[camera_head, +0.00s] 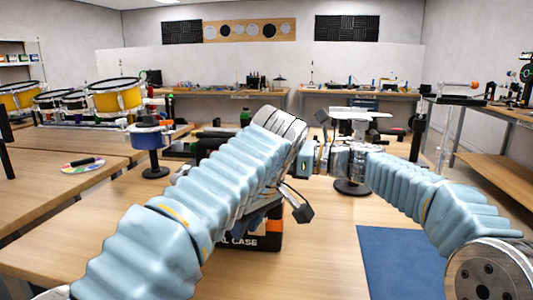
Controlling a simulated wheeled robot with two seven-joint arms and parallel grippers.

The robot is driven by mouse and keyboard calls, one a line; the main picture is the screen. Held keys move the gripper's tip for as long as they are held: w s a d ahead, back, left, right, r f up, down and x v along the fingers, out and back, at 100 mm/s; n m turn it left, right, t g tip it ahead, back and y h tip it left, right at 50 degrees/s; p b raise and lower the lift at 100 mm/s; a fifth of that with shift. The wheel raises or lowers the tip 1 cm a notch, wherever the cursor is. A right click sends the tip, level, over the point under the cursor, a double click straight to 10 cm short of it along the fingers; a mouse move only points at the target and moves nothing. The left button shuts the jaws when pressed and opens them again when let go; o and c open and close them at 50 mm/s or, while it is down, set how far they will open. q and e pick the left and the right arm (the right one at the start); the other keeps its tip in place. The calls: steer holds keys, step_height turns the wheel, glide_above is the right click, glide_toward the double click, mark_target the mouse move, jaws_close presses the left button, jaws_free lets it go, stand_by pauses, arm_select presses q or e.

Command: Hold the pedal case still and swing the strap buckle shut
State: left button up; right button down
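The pedal case (268,243) is a dark box with orange corners and white lettering ending in "CASE". It stands on the wooden table, and my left arm covers most of it. My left gripper (296,203) hangs over the case's right part; a dark finger-like part shows, but the rest is behind my sleeve. My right gripper (310,160) comes in from the right, higher and behind, close to the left wrist. I cannot make out the strap buckle.
A blue mat (400,262) lies on the table to the right. A blue round object on a dark stand (152,138) and a coloured disc (84,166) are at the left. Yellow drums (116,97) stand farther back. The table's front left is clear.

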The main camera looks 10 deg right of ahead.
arm_select(q)
steer(key=v, duration=0.7)
steer(key=shift+r, duration=0.25)
arm_select(e)
steer(key=shift+f, duration=0.35)
arm_select(q)
steer(key=shift+s, duration=0.1)
arm_select(e)
steer(key=c, duration=0.8)
jaws_free()
steer(key=shift+r, duration=0.25)
